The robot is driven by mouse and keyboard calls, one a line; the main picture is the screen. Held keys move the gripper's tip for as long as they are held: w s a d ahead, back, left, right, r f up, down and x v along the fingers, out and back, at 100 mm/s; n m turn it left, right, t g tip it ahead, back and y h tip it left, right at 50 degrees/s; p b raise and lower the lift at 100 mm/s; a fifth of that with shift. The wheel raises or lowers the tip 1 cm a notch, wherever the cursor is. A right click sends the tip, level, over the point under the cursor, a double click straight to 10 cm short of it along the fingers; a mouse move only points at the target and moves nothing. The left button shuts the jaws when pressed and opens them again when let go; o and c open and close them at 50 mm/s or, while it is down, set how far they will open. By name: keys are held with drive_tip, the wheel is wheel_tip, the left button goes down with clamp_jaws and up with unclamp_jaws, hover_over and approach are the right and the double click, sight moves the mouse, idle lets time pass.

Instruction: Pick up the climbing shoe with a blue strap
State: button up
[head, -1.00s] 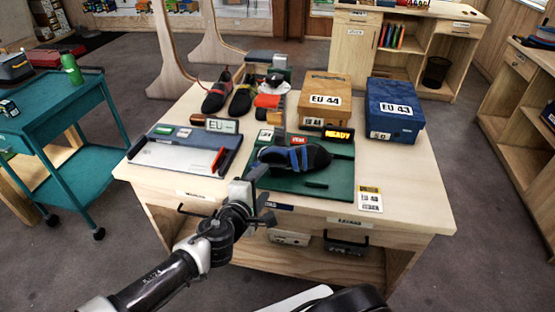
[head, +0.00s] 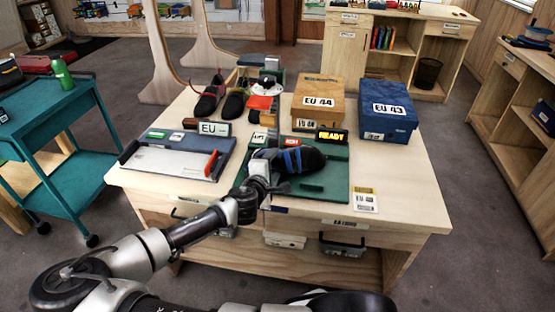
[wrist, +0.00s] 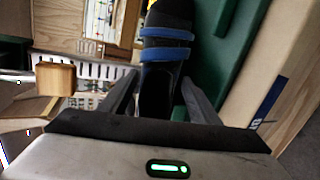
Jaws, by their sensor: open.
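The climbing shoe with blue straps (head: 298,158) is black and lies on a green mat (head: 325,190) on the wooden table. In the wrist view the shoe (wrist: 166,50) points away from me, its two blue straps across it. My gripper (head: 272,180) is at the shoe's left end in the head view. In the wrist view my gripper (wrist: 158,95) is open, with one finger on each side of the shoe's near end. Whether the fingers touch the shoe I cannot tell.
Two more shoes, one dark with red (head: 209,97), stand at the back left. A brown box (head: 320,88) and a blue box (head: 386,125) stand at the back right. A measuring board (head: 170,161) lies to the left. The table's front right is mostly clear.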

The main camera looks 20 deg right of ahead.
drive_tip(key=shift+x, duration=1.2)
drive_tip(key=c, duration=0.9)
drive_tip(key=shift+o, duration=0.2)
drive_tip(key=shift+r, duration=0.15)
drive_tip(key=shift+r, duration=0.55)
wheel_tip(320, 180, up, 2)
drive_tip(key=shift+r+p, duration=0.15)
drive_tip(key=shift+p, duration=0.2)
drive_tip(key=s+a, duration=1.1)
drive_tip(key=s, duration=0.3)
drive_tip(key=shift+a, duration=0.25)
